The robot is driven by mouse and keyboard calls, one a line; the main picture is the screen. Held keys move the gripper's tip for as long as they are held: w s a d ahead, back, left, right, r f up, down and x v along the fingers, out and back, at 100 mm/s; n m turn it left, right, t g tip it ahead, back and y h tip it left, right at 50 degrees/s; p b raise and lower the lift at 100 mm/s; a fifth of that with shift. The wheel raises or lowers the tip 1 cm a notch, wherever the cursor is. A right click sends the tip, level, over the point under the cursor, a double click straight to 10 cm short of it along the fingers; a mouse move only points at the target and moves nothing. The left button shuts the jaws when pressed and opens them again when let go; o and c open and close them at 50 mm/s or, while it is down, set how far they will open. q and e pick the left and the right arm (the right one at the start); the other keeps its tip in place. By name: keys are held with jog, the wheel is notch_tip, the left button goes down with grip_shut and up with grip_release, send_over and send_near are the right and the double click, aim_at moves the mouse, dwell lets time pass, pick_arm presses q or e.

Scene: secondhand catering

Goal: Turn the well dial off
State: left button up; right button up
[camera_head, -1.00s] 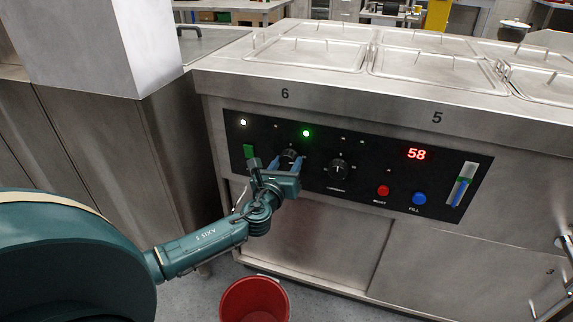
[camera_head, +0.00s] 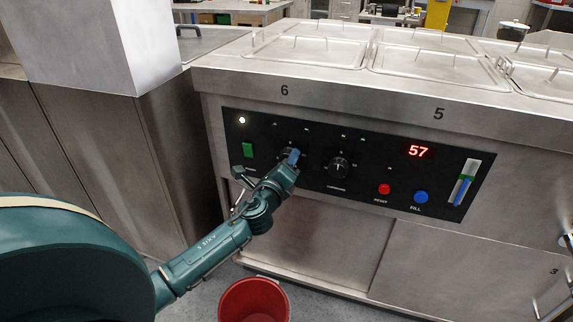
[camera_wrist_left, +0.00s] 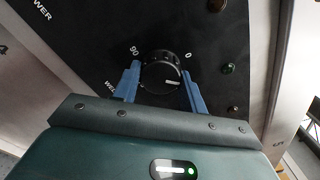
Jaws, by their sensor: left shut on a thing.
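The well dial (camera_head: 286,152) is a black round knob on the black control panel, mostly hidden behind my gripper in the head view. In the left wrist view the dial (camera_wrist_left: 160,72) shows a white pointer mark, with "90" printed at its upper left and "0" at its upper right. A partly hidden label starting "WE" is beside it. My left gripper (camera_head: 292,158) is at the panel, rolled to a tilt. Its two blue fingers (camera_wrist_left: 162,84) are shut on the dial, one on each side. My right gripper is not in view.
A second black dial (camera_head: 338,168), a green switch (camera_head: 248,150), a red button (camera_head: 384,189), a blue button (camera_head: 420,197) and a red display (camera_head: 417,151) reading 57 share the panel. A red bucket (camera_head: 254,301) stands on the floor below.

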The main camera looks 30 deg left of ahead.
pick_arm(q)
jog(key=n, duration=0.7)
jog(key=shift+n, duration=0.3)
dwell(0.3)
jog(key=o, duration=1)
